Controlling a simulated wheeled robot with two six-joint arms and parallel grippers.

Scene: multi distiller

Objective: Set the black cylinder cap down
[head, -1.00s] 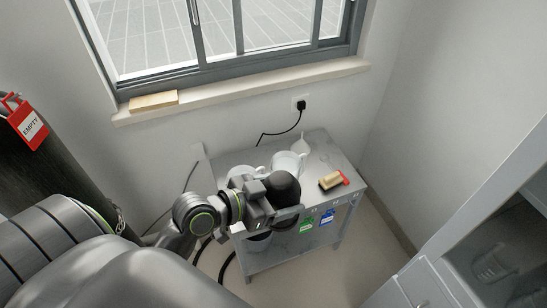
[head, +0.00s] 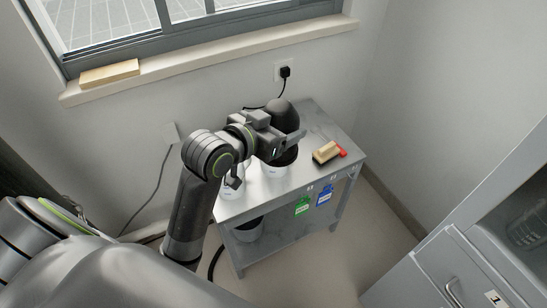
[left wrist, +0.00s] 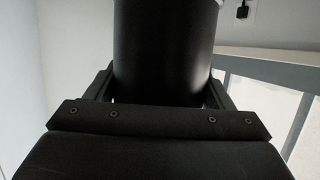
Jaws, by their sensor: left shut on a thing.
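The black cylinder cap (head: 281,110) is a dark, round-topped cylinder held upright in my left gripper (head: 284,136) over the grey table (head: 322,125). In the left wrist view the cap (left wrist: 165,45) fills the space between the two fingers of the gripper (left wrist: 162,88). A white container (head: 274,171) with a dark inside stands just below the gripper. The gripper hides part of it, and I cannot tell whether the cap touches anything below. My right gripper is not in view.
A tan block with a red end (head: 327,152) lies on the table to the right. Another white container (head: 231,189) is partly behind my arm. A cabinet (head: 455,260) stands at right.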

